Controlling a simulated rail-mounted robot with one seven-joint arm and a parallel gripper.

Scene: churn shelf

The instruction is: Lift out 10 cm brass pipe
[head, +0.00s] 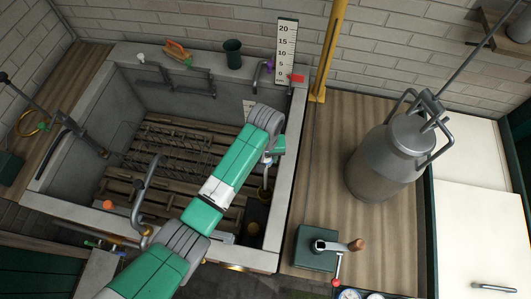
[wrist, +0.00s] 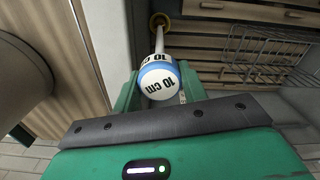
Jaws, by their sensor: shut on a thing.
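In the wrist view, the 10 cm brass pipe shows its rounded white head (wrist: 158,82) with a blue band and black "10 cm" lettering. A pale stem runs away from it to a brass ring (wrist: 159,20). My gripper (wrist: 158,92) is shut on the head, one green finger on each side. In the head view, my gripper (head: 272,152) is over the right side of the grey sink. I cannot tell whether this end touches anything; the arm hides part of the pipe.
The sink (head: 296,150) has a slatted wooden floor (head: 120,190) with a wire rack (head: 165,155). A dark square with a brass-coloured round fitting (head: 253,229) lies at its lower right. A ruler (head: 286,50) and yellow post (head: 328,50) stand behind. A metal churn (head: 385,165) stands right.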

